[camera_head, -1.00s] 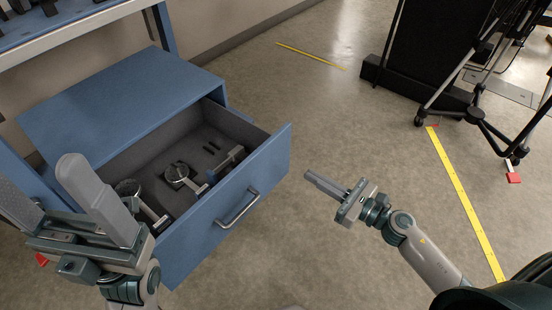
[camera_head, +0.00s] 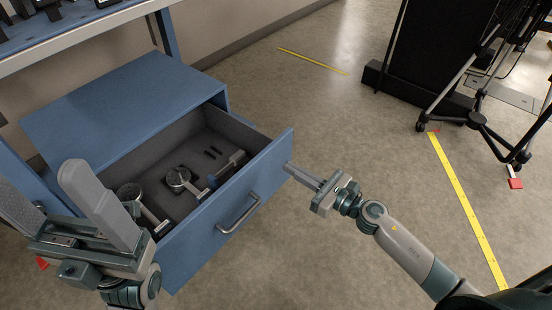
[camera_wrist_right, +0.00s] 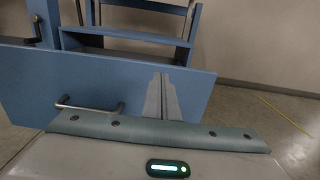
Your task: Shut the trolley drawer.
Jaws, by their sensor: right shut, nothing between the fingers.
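The blue trolley (camera_head: 120,105) stands at the left with its drawer (camera_head: 225,215) pulled well out toward me. The drawer front has a metal bar handle (camera_head: 238,213). Gauges and small tools (camera_head: 178,177) lie in the dark tray inside. My right gripper (camera_head: 288,168) is shut and empty, its fingertips close to the right part of the drawer front; I cannot tell whether they touch. In the right wrist view its fingers (camera_wrist_right: 161,98) point at the drawer front (camera_wrist_right: 200,98), right of the handle (camera_wrist_right: 90,106). My left gripper (camera_head: 55,205) is open, fingers apart, at the drawer's near left side.
A blue workbench (camera_head: 75,30) rises behind the trolley. A black panel (camera_head: 425,50) and a tripod (camera_head: 480,118) stand at the back right. Yellow tape (camera_head: 462,200) marks the floor. The floor between the drawer and the tape is clear apart from my right arm.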

